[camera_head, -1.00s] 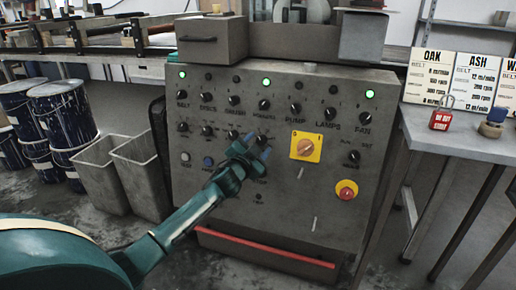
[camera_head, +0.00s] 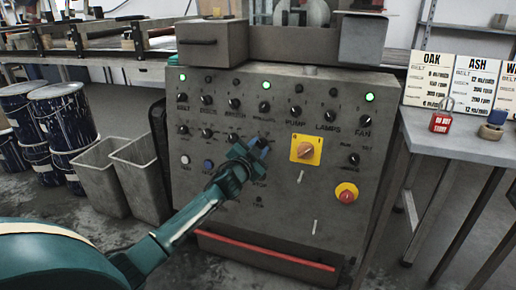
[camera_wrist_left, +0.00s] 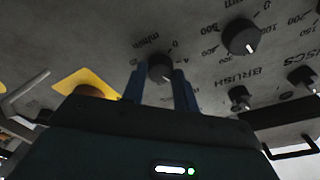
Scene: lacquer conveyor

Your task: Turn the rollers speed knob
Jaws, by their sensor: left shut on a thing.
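The rollers speed knob (camera_wrist_left: 160,68) is a small dark round knob with a pale pointer mark. In the left wrist view it sits between the two blue fingers of my left gripper (camera_wrist_left: 160,88), beside a printed m/min scale. In the head view my left gripper (camera_head: 258,146) reaches the lower knob row of the grey control panel (camera_head: 330,225), below the ROLLERS knob (camera_head: 265,106). The gripper is shut on the speed knob, and its fingers mostly hide the knob there. My right gripper is not in view.
A yellow plate with an orange rotary switch (camera_head: 305,149) is just right of the gripper. A red stop button (camera_head: 346,194) is lower right. The larger BRUSH knob (camera_wrist_left: 240,37) is close by in the wrist view. Recipe cards (camera_head: 428,78) stand on the right table.

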